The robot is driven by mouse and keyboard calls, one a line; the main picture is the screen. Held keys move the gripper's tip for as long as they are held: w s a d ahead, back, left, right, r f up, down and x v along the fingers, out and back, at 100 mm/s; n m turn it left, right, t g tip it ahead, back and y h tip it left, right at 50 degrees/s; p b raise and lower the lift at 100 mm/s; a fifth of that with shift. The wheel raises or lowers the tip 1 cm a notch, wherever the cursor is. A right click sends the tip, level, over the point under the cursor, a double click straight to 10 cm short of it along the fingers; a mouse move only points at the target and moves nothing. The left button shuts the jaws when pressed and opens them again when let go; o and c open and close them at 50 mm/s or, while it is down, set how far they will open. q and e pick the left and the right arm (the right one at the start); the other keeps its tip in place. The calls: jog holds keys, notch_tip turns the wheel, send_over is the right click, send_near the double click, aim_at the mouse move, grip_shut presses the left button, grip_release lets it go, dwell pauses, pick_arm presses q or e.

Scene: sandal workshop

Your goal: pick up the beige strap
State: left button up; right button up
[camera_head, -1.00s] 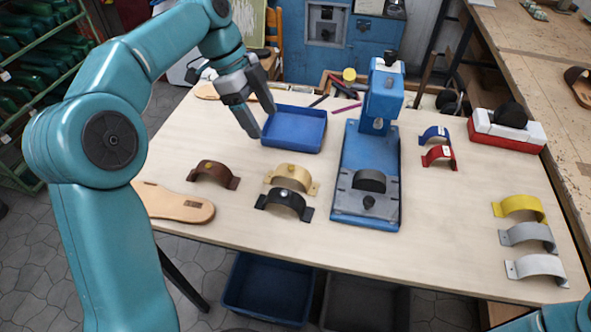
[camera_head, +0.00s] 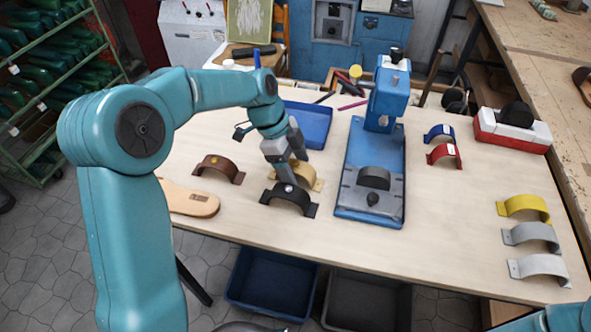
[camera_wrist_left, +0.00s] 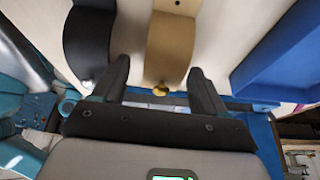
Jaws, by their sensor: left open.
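The beige strap (camera_head: 311,178) is an arched band on the table, just behind the black strap (camera_head: 290,198) and partly hidden by my left gripper. My left gripper (camera_head: 296,169) is open and points down at the beige strap. The black strap (camera_wrist_left: 88,42) lies outside the left finger there. I cannot tell whether the fingers touch the beige strap. My right gripper is not in view.
A brown strap (camera_head: 218,167) and a tan sole (camera_head: 188,201) lie to the left. A blue tray (camera_head: 318,118) is behind, and a blue press (camera_head: 352,150) stands to the right. Blue and red straps, then yellow, grey and white ones, lie further right. The table front is clear.

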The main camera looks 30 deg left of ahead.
pick_arm(q)
jog(key=shift+d+f, duration=0.15)
jog(key=shift+f, duration=0.05)
jog(key=shift+w+f, duration=0.1)
jog(key=shift+w, duration=0.05)
jog(key=c, duration=1)
